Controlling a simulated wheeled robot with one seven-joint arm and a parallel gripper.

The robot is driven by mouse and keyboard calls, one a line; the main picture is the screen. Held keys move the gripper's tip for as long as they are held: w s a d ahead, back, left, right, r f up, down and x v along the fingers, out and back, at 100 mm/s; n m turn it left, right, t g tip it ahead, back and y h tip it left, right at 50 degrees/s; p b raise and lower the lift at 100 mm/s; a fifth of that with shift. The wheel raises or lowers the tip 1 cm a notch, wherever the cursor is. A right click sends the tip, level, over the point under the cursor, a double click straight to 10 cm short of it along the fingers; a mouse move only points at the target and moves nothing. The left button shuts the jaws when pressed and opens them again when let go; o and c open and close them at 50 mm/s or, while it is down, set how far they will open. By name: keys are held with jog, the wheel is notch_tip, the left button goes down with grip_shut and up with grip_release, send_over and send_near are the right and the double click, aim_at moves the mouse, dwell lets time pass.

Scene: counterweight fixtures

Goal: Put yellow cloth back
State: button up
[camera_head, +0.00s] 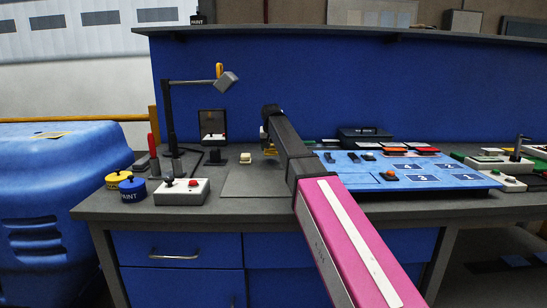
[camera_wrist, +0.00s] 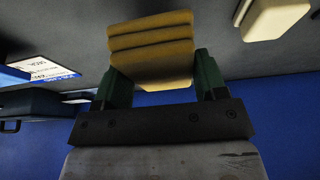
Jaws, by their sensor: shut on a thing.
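The yellow cloth (camera_wrist: 152,50) is a folded, layered block between the green fingers of my gripper (camera_wrist: 160,80) in the wrist view. My gripper is shut on it, with one finger at each side. In the head view my gripper (camera_head: 268,138) is above the grey mat at the middle of the bench. Only a small part of the cloth (camera_head: 270,151) shows there, beside my arm. I cannot tell from these views whether the cloth touches the surface below.
A cream block (camera_head: 246,158) stands just left of my gripper. A lamp (camera_head: 228,80), a red-button box (camera_head: 181,192) and paint pots (camera_head: 132,189) are further left. A blue panel (camera_head: 440,178) with several parts lies right. The grey mat (camera_head: 255,183) has bare room in front.

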aim_at(273, 163)
jog(key=shift+w+d+f, duration=0.4)
jog(key=shift+d, duration=0.1)
jog(key=shift+f, duration=2)
jog(key=shift+f, duration=0.15)
jog(key=o, duration=0.9)
jog(key=shift+c, duration=0.2)
jog(key=v, duration=1.2)
jog(key=shift+d, duration=0.1)
